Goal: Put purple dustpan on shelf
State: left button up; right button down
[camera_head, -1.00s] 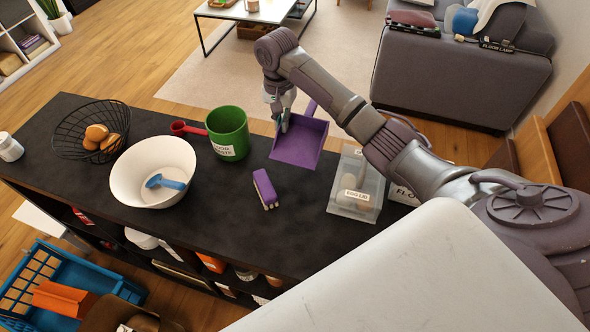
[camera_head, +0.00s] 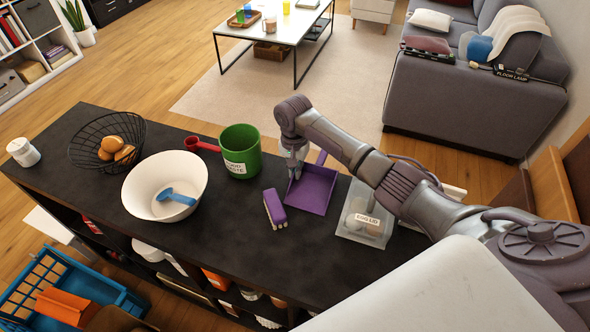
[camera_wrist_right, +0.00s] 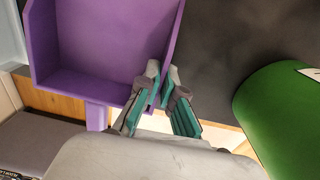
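The purple dustpan (camera_head: 314,192) is over the right-middle part of the black countertop (camera_head: 240,245), its handle pointing to the back. My right gripper (camera_head: 295,175) is at its left side wall. In the right wrist view, the fingers (camera_wrist_right: 163,92) straddle the wall of the dustpan (camera_wrist_right: 100,40), one inside and one outside, and look shut on it. I cannot tell if the pan touches the counter. The shelf unit under the counter has open compartments with items, seen steeply from above. My left gripper is not in view.
A white bowl (camera_head: 140,190) and wire basket (camera_head: 83,150) stand further left. The front middle of the counter is clear.

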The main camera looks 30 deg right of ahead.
jog(key=c, duration=1.3)
grip_release()
jog(key=shift+f, duration=0.1)
notch_tip(320, 180, up, 12)
jog(key=shift+w+a+r, duration=0.1)
jog(key=shift+r, duration=0.1)
